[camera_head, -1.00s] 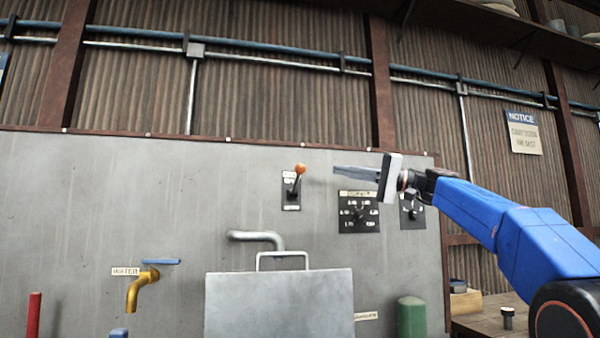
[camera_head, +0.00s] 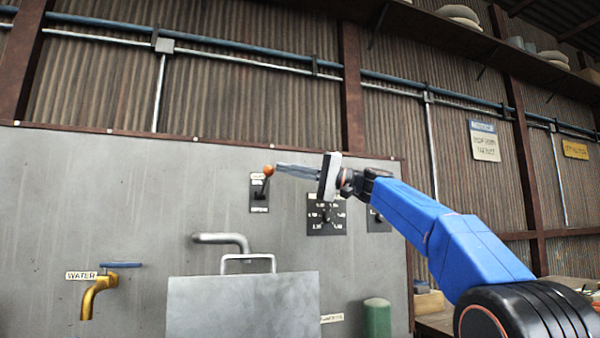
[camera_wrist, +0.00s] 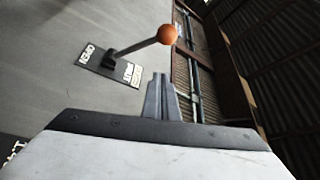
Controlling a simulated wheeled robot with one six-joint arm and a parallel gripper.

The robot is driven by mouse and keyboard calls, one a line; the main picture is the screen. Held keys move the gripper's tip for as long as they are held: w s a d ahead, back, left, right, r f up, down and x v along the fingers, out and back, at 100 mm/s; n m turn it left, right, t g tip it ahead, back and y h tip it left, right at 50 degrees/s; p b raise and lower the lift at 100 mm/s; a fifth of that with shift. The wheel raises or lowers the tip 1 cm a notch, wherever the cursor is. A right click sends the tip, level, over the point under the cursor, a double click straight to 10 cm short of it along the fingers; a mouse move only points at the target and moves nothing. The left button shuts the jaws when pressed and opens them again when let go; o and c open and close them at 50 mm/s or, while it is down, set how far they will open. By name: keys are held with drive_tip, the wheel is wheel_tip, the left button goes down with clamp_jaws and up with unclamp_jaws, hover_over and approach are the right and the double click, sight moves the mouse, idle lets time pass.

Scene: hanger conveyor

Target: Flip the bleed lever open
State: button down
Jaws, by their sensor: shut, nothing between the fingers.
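The bleed lever (camera_head: 264,184) is a dark stick with an orange ball knob (camera_head: 268,170) on a small black plate (camera_head: 259,204) with white labels, on the grey panel. Its knob points up in the head view. In the wrist view the lever (camera_wrist: 138,47) stands out from its plate, with the orange knob (camera_wrist: 167,34) beyond my fingertips. My gripper (camera_head: 279,168) is shut and empty, its fingers pointing left with the tips close to the knob. I cannot tell whether they touch in the head view; in the wrist view (camera_wrist: 161,78) a gap shows.
A dial plate (camera_head: 326,222) sits right of the lever, partly behind my gripper. Below are a grey box with a handle (camera_head: 243,305), a bent pipe (camera_head: 220,238), a green cylinder (camera_head: 377,318) and a yellow water tap (camera_head: 97,292). The panel left of the lever is clear.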

drive_tip(key=s+a, duration=0.1)
drive_tip(key=s+a+f, duration=0.1)
drive_tip(key=s, duration=0.1)
drive_tip(key=shift+a, duration=0.25)
idle(0.5)
drive_tip(key=shift+s+f, duration=0.2)
idle(0.3)
wheel_tip(320, 180, down, 10)
drive_tip(key=s+n+g+y, duration=0.1)
drive_tip(key=n+g+y, duration=0.2)
drive_tip(key=n, duration=1)
drive_tip(key=shift+d+g, duration=0.2)
drive_tip(key=shift+g, duration=1.5)
drive_tip(key=shift+w+f, duration=0.1)
drive_tip(key=shift+f, duration=0.15)
drive_tip(key=shift+r, duration=0.1)
